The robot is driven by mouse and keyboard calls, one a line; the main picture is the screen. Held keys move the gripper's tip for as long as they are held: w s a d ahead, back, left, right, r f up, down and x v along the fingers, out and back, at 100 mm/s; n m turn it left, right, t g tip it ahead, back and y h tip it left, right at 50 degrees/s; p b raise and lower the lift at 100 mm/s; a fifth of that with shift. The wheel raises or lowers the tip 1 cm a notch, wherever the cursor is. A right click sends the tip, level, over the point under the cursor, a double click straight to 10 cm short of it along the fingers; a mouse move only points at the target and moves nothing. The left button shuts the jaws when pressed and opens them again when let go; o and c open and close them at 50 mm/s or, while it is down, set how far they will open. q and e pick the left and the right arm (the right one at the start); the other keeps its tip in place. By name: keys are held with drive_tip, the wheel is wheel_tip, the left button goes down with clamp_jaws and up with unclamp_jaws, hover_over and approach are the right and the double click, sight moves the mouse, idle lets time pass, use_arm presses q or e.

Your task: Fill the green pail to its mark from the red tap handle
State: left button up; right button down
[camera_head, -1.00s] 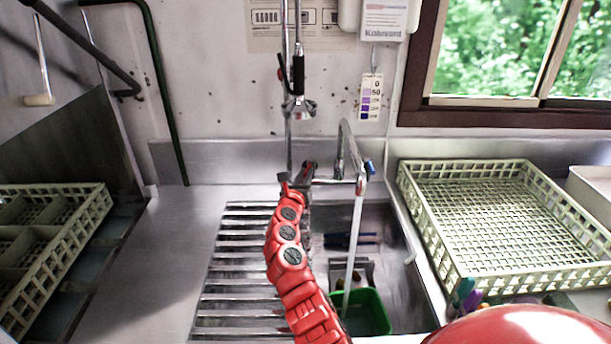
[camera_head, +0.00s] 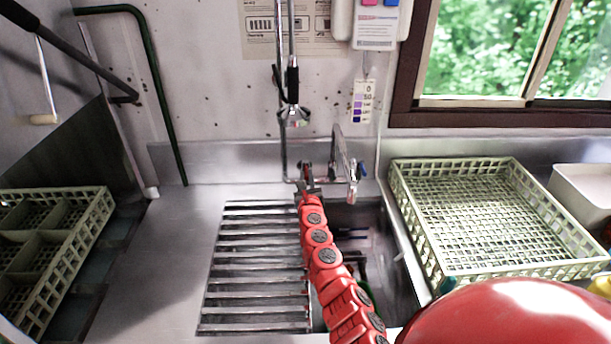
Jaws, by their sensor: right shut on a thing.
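My right arm reaches up from the bottom over the sink, and its gripper (camera_head: 307,182) is at the left side of the tap (camera_head: 338,150). The gripper is shut on the red tap handle, which is mostly hidden by the jaws. The spout ends above the basin, and no water stream shows below it. The green pail (camera_head: 363,289) stands in the sink under the spout. Only a sliver of it shows past my arm, so its water level and mark are hidden. My left gripper is not in view.
A ribbed drainboard (camera_head: 255,265) lies left of the basin. A pale dish rack (camera_head: 410,225) stands on the right counter, with a white bin (camera_head: 583,190) beyond it. A spray hose (camera_head: 293,112) hangs above the tap. Another rack (camera_head: 95,215) is at far left.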

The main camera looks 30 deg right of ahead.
drive_tip(key=c, duration=0.8)
unclamp_jaws()
drive_tip(key=shift+c, duration=0.2)
drive_tip(key=shift+s+a, duration=0.2)
drive_tip(key=shift+s, duration=0.3)
drive_tip(key=v, duration=1.6)
drive_tip(key=shift+s+a, duration=0.15)
